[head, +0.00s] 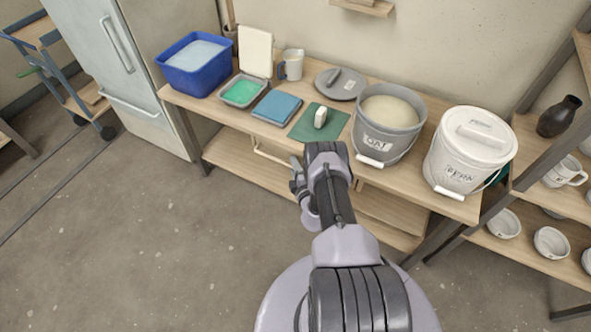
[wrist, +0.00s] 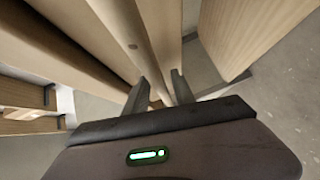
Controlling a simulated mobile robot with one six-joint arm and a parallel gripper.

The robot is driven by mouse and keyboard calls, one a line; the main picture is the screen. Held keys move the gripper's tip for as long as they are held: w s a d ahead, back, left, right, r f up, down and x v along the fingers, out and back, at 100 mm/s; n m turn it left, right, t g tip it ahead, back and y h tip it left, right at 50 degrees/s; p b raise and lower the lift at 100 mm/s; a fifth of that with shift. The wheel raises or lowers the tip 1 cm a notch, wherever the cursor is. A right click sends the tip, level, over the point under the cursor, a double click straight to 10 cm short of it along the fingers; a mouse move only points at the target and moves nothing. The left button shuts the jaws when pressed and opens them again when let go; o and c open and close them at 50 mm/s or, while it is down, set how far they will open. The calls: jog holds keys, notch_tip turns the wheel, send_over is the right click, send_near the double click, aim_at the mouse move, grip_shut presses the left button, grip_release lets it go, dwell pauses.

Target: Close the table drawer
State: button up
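The wooden table (head: 190,101) stands against the wall, seen from above in the head view. A pale wooden bar (head: 272,155), which looks like part of the drawer front or its handle, shows just under the table's front edge, left of my arm. My arm covers much of that area, so how far the drawer is out cannot be told there. My gripper (head: 297,178) is low at the table's front, mostly hidden. In the wrist view its two dark fingers (wrist: 161,80) are apart, close to a pale wooden panel (wrist: 125,40). Whether they touch it is unclear.
On the table are a blue tub (head: 192,82), a green-filled tray (head: 241,94), a grey bucket (head: 372,150) and a lidded white bucket (head: 446,175). A shelf rack (head: 530,185) with pottery stands at right. The floor (head: 130,250) at front left is clear.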

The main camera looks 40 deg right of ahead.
jog(key=p+v, duration=0.7)
jog(key=v, duration=1)
jog(key=shift+s, duration=0.2)
jog(key=shift+w+r, duration=0.1)
